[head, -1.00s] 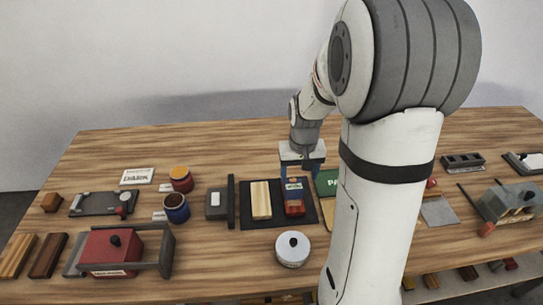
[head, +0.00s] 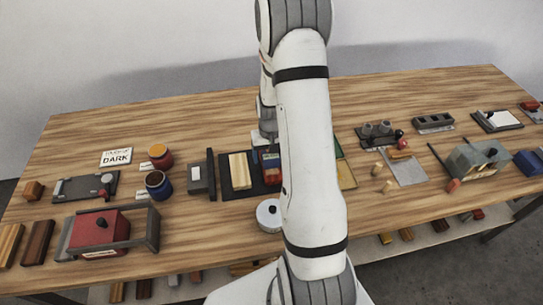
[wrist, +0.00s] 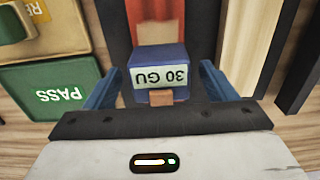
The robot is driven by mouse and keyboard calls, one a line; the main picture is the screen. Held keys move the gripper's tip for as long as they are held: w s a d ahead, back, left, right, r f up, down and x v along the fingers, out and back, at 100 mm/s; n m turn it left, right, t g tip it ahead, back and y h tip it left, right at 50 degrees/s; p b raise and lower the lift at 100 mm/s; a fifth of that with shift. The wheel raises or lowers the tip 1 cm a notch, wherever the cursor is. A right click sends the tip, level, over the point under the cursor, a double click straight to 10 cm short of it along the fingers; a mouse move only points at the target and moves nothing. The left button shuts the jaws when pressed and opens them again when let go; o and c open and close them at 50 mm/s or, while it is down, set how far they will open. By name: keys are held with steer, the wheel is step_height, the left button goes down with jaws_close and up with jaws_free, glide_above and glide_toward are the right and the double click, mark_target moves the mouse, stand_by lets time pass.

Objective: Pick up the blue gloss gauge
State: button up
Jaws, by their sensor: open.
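The blue gloss gauge (wrist: 175,56) is a small blue block with a white label reading "30 GU", upside down in the wrist view. It stands on a red panel (wrist: 250,40), and a small brown piece shows at its near side. My gripper (wrist: 160,76) is open, with one blue finger on each side of the gauge. Small gaps show beside it, and I cannot tell whether either finger touches. In the head view the red panel (head: 271,175) lies on a black mat (head: 226,187), and my arm partly covers this spot.
A green PASS tray (wrist: 40,75) and a yellow tray (wrist: 65,40) lie close at left in the wrist view. In the head view a wooden panel (head: 240,171) shares the mat. A white round pot (head: 267,216) stands in front. The table's back strip is clear.

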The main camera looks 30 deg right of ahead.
steer(key=shift+f, duration=0.65)
steer(key=c, duration=1.4)
